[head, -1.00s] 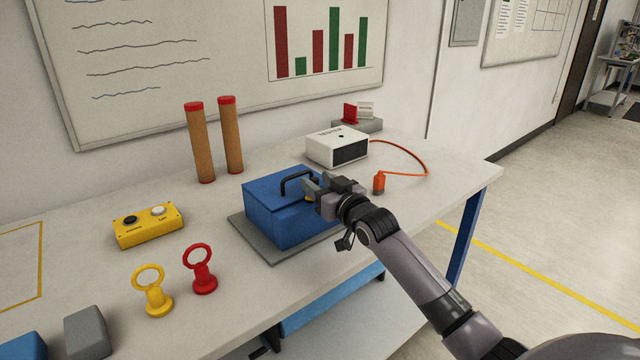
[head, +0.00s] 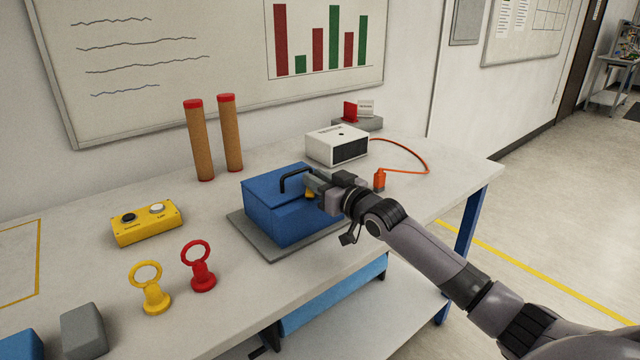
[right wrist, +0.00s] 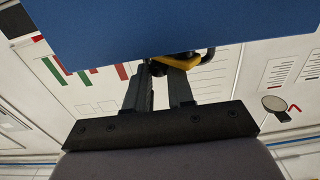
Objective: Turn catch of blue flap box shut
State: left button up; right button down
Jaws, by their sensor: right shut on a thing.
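The blue flap box (head: 275,222) stands on a grey plate (head: 250,238) on the bench, its lid down and a black handle (head: 290,176) on top. Its yellow catch (head: 309,194) is at the right front side, mostly covered by my right gripper (head: 312,184). The right gripper is shut on the catch. In the right wrist view its fingers (right wrist: 160,72) are at the yellow catch (right wrist: 180,61), just below the blue box (right wrist: 170,28). The exact angle of the catch is hard to tell. My left gripper is out of view.
A yellow button box (head: 147,224), yellow ring (head: 152,290) and red ring (head: 198,267) stand left of the box. Two brown red-capped cylinders (head: 199,142) stand behind. A white tester (head: 330,147) with an orange cable and plug (head: 379,180) is behind right.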

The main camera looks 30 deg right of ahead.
jog(key=shift+w+a+r+n+y+b, duration=0.25)
jog(key=shift+a+n+y+b, duration=0.15)
jog(key=shift+n+y+b, duration=0.35)
jog(key=shift+f+y+b, duration=0.1)
jog(key=shift+y+b, duration=0.3)
jog(key=shift+y, duration=0.05)
jog(key=shift+d, duration=0.15)
jog(key=shift+s+d, duration=0.15)
jog(key=c, duration=1)
grip_release()
jog(key=shift+f, duration=0.1)
jog(key=shift+d, duration=0.1)
jog(key=shift+v, duration=3.6)
